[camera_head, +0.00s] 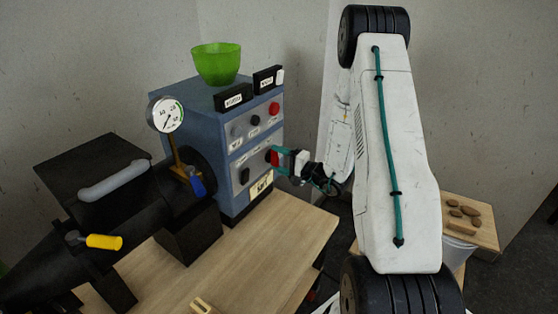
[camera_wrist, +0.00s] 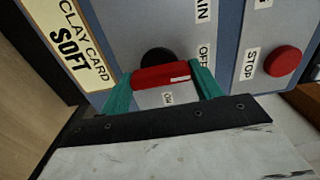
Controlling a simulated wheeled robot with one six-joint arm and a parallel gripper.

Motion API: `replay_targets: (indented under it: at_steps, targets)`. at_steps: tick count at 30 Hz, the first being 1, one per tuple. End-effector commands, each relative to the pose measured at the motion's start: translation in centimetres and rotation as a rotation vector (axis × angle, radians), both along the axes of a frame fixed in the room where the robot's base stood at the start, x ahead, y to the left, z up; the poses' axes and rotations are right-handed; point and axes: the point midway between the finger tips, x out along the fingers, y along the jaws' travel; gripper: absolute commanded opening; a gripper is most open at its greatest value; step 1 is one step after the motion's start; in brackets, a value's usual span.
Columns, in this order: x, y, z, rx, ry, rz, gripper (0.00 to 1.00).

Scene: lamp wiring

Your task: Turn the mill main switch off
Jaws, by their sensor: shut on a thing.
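The mill's blue-grey control cabinet (camera_head: 215,125) stands on the wooden table. Its main switch is a red handle (camera_wrist: 158,76) on a round black base (camera_wrist: 157,57), below a panel label ending in "AIN" and a label that seems to read "OFF" in the wrist view. My gripper (camera_wrist: 163,87) has its teal fingers on either side of the red handle and is shut on it. In the head view my gripper (camera_head: 276,157) reaches the cabinet front from the right and covers most of the switch. The handle's exact angle is hard to tell.
A red stop button (camera_wrist: 282,61) sits close by on the panel. A card marked "CLAY CARD SOFT" (camera_wrist: 75,45) is on the other side. A green bowl (camera_head: 216,63) stands on the cabinet. A black barrel with a pressure gauge (camera_head: 166,114) is at left.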

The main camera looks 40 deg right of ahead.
Motion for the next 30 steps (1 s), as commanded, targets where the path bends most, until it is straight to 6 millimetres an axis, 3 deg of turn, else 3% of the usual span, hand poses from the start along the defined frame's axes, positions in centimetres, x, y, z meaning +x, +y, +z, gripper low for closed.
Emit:
replay_targets:
  at_steps: [10,11,13,23,30]
  targets:
    - [-0.2,0.1,-0.2,-0.001,0.005,0.001,0.41]
    - [-0.2,0.1,-0.2,-0.001,0.005,0.001,0.69]
    - [-0.2,0.1,-0.2,-0.001,0.005,0.001,0.85]
    - [-0.4,-0.1,-0.1,-0.001,0.002,0.0,0.85]
    - [-3.8,-1.4,-0.1,0.0,0.003,-0.004,0.85]
